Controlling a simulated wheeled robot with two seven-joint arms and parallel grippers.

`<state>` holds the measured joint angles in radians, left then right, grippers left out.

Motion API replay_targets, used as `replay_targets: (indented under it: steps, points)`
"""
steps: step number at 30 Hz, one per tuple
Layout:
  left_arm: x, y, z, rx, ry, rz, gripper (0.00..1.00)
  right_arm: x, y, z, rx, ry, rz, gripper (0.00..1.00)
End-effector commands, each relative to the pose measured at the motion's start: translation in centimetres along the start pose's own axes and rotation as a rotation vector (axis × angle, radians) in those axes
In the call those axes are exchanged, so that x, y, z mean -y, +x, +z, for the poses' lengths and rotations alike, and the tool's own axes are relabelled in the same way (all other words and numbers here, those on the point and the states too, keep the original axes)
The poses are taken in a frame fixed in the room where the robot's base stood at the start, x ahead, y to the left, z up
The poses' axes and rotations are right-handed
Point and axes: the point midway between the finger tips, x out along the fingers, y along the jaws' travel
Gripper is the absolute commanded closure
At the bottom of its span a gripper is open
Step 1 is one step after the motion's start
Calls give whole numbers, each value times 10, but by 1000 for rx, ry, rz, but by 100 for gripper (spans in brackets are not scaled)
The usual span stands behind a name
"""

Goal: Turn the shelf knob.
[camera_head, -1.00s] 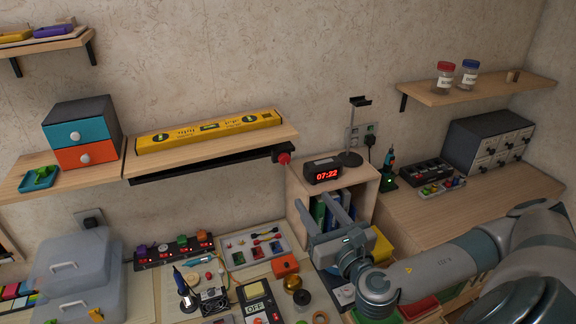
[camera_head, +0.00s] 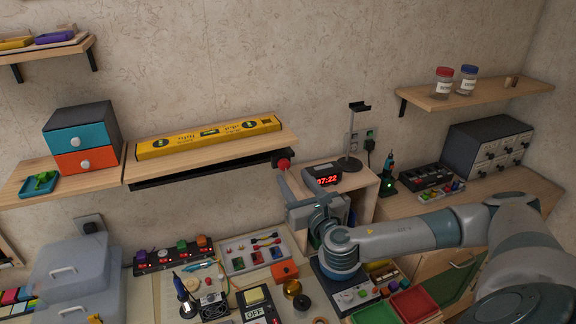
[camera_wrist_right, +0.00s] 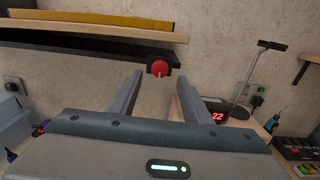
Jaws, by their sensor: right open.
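The shelf knob (camera_head: 283,163) is a red round knob on a black mount at the right end of the black rail under the shelf (camera_head: 215,152). In the right wrist view the red knob (camera_wrist_right: 159,68) shows ahead, in line with the gap between the fingertips. My right gripper (camera_head: 304,185) is open and empty, just below and to the right of the knob. One finger is close to the knob in the head view; I cannot tell whether it touches. My left gripper is not in view.
A yellow spirit level (camera_head: 210,137) lies on the shelf. A digital clock (camera_head: 322,177) stands on a wooden cabinet right beside my right gripper, with a dark stand (camera_head: 352,140) behind it. Below, the bench is crowded with small devices, including red and green trays (camera_head: 414,302).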

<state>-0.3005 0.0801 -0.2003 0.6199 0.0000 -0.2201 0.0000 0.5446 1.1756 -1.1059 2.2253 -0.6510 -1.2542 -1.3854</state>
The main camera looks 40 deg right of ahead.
Motion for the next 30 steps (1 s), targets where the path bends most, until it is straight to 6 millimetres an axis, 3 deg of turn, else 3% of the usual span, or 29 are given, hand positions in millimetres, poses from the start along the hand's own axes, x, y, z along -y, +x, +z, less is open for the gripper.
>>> replay_targets:
  steps: [9, 23, 24, 29, 30]
  points:
    - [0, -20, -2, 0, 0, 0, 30, 0, 42, 2, 1, 0, 0, 55]
    - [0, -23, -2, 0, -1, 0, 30, 0, 51, -1, -1, 0, 1, 55]
    - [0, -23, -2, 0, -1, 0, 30, 0, 51, -1, -1, 0, 1, 58]
    - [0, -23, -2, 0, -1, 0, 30, 0, 51, -1, -1, 0, 1, 96]
    - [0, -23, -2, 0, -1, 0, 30, 0, 51, -1, -1, 0, 1, 96]
